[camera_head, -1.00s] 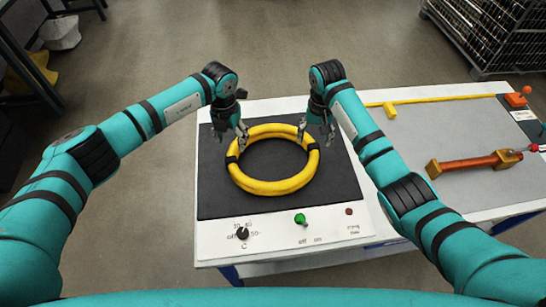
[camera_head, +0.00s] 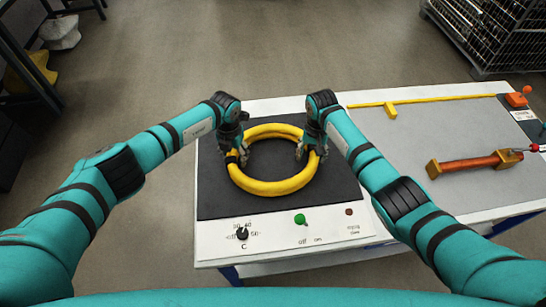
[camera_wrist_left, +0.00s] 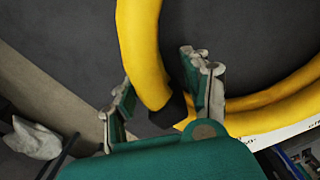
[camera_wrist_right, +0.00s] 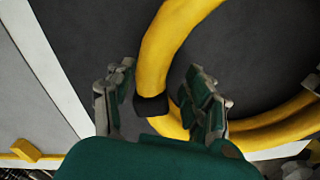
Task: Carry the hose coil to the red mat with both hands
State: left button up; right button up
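The yellow hose coil (camera_head: 272,187) lies flat on a black plate (camera_head: 225,205), with a dark band on its left and right sides. My left gripper (camera_head: 237,157) is lowered at the coil's left side. In the left wrist view its open fingers (camera_wrist_left: 158,75) stand on either side of the yellow tube beside the black band (camera_wrist_left: 176,106). My right gripper (camera_head: 308,152) is lowered at the right side. In the right wrist view its open fingers (camera_wrist_right: 158,70) likewise straddle the tube near a black band (camera_wrist_right: 150,105). Contact cannot be told. No red mat is in view.
The plate's white front panel has a black knob (camera_head: 242,234) and a green switch (camera_head: 300,219). On the right, a grey surface (camera_head: 410,145) holds a copper-coloured tube (camera_head: 470,164) with brass ends and a yellow bar (camera_head: 430,102). A wire cage (camera_head: 485,35) stands behind on the floor.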

pick_arm(q)
grip_shut()
pick_arm(e)
grip_shut()
pick_arm(q)
jog(key=shift+r, duration=0.15)
pick_arm(e)
jog(key=shift+w+d+r, duration=0.1)
jog(key=shift+r, duration=0.05)
